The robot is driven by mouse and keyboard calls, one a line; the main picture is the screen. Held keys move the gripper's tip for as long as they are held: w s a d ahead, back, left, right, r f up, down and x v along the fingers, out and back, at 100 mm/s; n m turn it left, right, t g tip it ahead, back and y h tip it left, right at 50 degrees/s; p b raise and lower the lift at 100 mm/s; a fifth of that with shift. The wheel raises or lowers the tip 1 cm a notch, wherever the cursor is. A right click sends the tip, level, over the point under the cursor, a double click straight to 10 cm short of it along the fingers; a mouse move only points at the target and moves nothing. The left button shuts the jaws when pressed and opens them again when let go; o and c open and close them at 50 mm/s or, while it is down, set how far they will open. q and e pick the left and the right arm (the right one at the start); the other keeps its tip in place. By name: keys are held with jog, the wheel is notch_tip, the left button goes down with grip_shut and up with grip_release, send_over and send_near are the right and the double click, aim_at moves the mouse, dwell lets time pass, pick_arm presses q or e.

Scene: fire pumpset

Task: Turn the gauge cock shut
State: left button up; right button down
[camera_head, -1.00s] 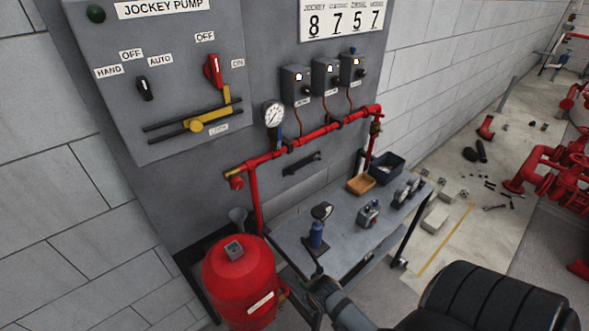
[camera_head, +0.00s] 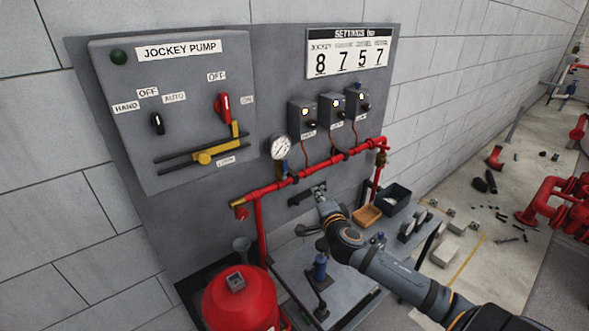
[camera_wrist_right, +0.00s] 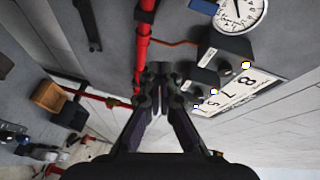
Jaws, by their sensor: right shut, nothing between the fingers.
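The gauge cock (camera_head: 285,167) is a small fitting with a blue lever on the red pipe (camera_head: 320,164), just below the round white pressure gauge (camera_head: 281,147). In the wrist view the blue lever (camera_wrist_right: 204,6) is at the top edge beside the gauge (camera_wrist_right: 240,12). I cannot tell the cock's exact angle. My right gripper (camera_head: 319,189) is in front of the grey panel, just below the pipe and to the right of the cock, apart from it. In the wrist view the right gripper (camera_wrist_right: 160,75) is shut and empty. My left gripper is out of view.
Switch boxes (camera_head: 333,109) with thin red lines stand above the pipe. A grey bench (camera_head: 290,262) with a blue tool (camera_head: 320,266) and an orange tray (camera_head: 367,215) lies below. A red tank (camera_head: 240,300) stands at the bench's left.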

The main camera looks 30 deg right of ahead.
aim_at(285, 170)
jog(key=w+d+r+m+t+y+b, duration=0.1)
jog(key=w+d+r+m+t+b, duration=0.2)
jog(key=w, duration=0.8)
jog(key=shift+n+g, duration=0.6)
jog(key=shift+g, duration=0.1)
jog(key=a, duration=0.4)
jog(key=shift+w+r+p, duration=0.2)
jog(key=shift+r+p, duration=0.1)
jog(key=shift+p, duration=0.05)
jog(key=shift+w, duration=0.1)
